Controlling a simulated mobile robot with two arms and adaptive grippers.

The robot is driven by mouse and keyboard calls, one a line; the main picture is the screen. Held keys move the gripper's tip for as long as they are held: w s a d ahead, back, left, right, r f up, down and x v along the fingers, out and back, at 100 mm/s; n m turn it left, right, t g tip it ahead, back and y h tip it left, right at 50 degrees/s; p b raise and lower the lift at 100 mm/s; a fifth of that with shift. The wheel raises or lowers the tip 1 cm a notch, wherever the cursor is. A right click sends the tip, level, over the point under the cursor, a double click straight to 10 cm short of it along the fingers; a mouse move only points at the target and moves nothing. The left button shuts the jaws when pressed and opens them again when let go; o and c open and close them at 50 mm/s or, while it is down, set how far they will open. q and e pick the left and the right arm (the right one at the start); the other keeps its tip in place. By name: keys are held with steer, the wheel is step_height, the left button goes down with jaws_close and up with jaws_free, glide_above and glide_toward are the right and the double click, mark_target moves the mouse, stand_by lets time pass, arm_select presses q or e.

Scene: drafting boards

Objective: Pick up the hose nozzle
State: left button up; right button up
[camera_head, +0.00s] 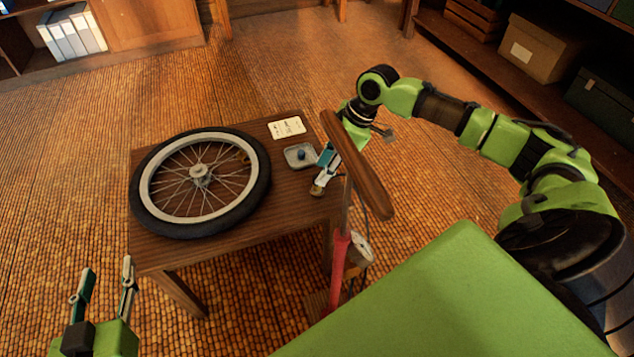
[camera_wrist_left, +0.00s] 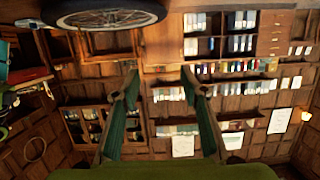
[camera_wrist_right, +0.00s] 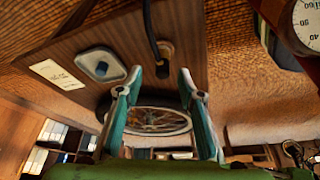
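The hose nozzle (camera_wrist_right: 164,50) is a small brass-coloured piece on the end of a black hose (camera_wrist_right: 151,25). In the right wrist view it is at the wooden table (camera_wrist_right: 185,30), just beyond and between my right fingertips. In the head view the nozzle (camera_head: 317,190) shows small near the table's right edge, partly hidden by the gripper. My right gripper (camera_wrist_right: 161,74) is open and empty; in the head view it (camera_head: 325,170) is low at the table, partly behind the wooden pump handle. My left gripper (camera_head: 106,267) is open and empty, in front of the table's left side.
A spoked wheel (camera_head: 258,196) lies on the table. A grey tray (camera_head: 290,161) with a blue item and a white card (camera_head: 287,127) lie behind the nozzle. A red pump (camera_head: 340,262) with a wooden handle (camera_head: 358,165) and gauge (camera_head: 360,248) stands close at the table's right.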

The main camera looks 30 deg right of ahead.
steer(key=b+x, duration=0.2)
steer(key=x, duration=0.2)
steer(key=shift+s+a+f, duration=0.1)
steer(key=shift+a+f, duration=0.05)
steer(key=shift+f, duration=0.15)
arm_select(q)
step_height(320, 180, up, 11)
steer(key=d+t+h, duration=0.1)
steer(key=t, duration=0.4)
steer(key=shift+w+d+t+h, duration=0.3)
steer(key=shift+w+t+h, duration=0.1)
arm_select(e)
jaws_close()
